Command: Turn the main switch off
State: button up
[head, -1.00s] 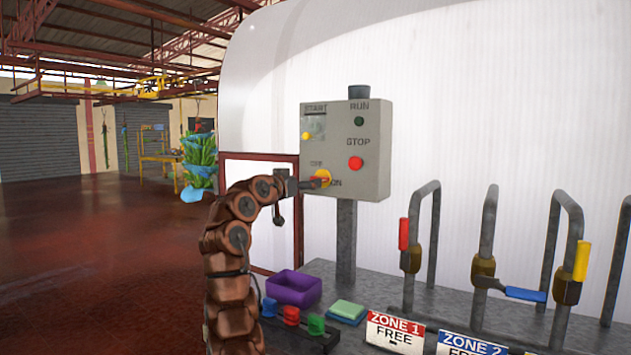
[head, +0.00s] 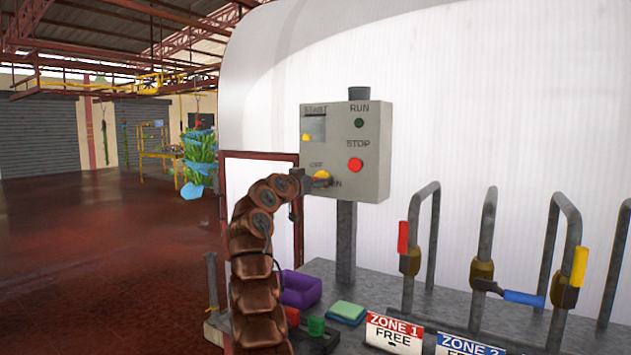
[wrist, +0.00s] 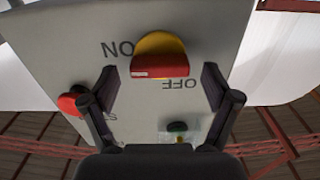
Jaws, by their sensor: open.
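The main switch is a yellow disc with a red handle, low on the front of the grey control box; the head view shows its yellow part (head: 322,175) beside the OFF and ON labels. In the wrist view the box is upside down, and the switch's red handle (wrist: 160,66) lies level across the picture, with ON to its left and OFF just below. My gripper (wrist: 160,84) is open, one finger on each side of the switch, with nothing held. I cannot tell whether a finger touches it. In the head view my gripper (head: 305,181) partly hides the switch.
The control box (head: 376,175) also has a red STOP button (head: 355,165) and a green RUN lamp (head: 359,123). Pipes with coloured valve levers (head: 524,298) stand right.

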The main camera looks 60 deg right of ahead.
jog(key=shift+c, duration=0.4)
jog(key=c, duration=1.1)
jog(key=shift+o, duration=0.2)
jog(key=shift+n, duration=0.5)
jog(key=shift+w+f+n, duration=0.1)
jog(key=shift+n, duration=4.1)
jog(key=shift+w+f+n, duration=0.1)
jog(key=shift+n, duration=4.1)
